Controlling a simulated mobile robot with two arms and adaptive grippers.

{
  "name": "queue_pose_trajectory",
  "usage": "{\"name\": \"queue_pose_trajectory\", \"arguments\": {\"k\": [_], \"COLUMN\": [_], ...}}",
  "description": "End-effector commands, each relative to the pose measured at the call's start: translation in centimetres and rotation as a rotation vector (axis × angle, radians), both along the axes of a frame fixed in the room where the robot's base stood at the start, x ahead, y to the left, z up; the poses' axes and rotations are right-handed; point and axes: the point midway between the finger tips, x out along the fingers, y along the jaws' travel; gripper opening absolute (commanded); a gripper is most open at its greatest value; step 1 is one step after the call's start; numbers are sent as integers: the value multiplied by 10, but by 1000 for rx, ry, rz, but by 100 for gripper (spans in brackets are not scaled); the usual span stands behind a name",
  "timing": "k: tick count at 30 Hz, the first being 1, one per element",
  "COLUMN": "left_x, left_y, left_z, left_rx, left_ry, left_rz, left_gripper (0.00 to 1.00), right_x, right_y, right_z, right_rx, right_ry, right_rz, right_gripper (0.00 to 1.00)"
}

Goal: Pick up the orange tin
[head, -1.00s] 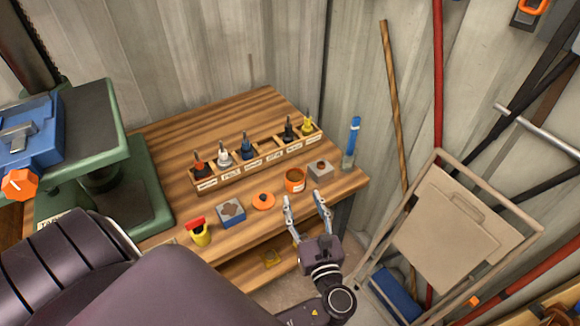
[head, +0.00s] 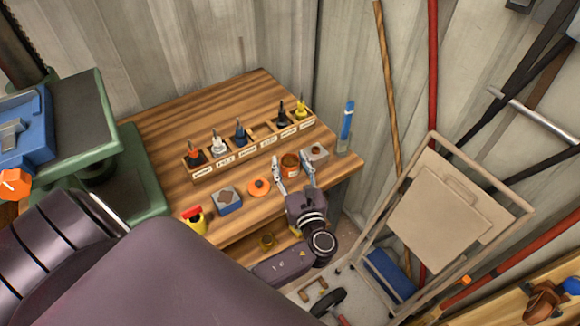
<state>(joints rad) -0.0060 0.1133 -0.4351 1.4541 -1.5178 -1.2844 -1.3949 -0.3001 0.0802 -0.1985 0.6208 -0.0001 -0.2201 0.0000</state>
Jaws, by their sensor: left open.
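The orange tin (head: 291,168) is a small round pot, dark inside, standing near the front right of the wooden workbench (head: 165,133). My left gripper (head: 292,172) is open, with one finger on each side of the tin's front. I cannot tell whether the fingers touch it. My right gripper is not in view.
A wooden rack (head: 205,177) of several small tools stands behind. A blue-topped tube (head: 347,125) stands at the right edge.

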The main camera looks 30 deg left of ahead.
Motion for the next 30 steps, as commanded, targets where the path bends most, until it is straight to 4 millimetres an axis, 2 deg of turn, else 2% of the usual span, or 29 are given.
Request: {"name": "queue_pose_trajectory", "arguments": {"k": [2, 12, 23, 26, 30], "left_x": [0, 0, 0, 0, 0], "left_y": [0, 0, 0, -1, -1], "left_z": [0, 0, 6, 16, 42], "left_rx": [0, 0, 0, 0, -1], "left_ry": [0, 0, -4, -4, -9], "left_rz": [0, 0, 0, 0, 0], "left_gripper": [44, 7, 6, 6, 6], "right_x": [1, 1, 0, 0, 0], "right_y": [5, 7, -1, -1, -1], "right_z": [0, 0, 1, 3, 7], "right_rx": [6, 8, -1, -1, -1], "right_ry": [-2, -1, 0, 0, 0], "right_rz": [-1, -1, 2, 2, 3], "right_gripper": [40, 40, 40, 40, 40]}}
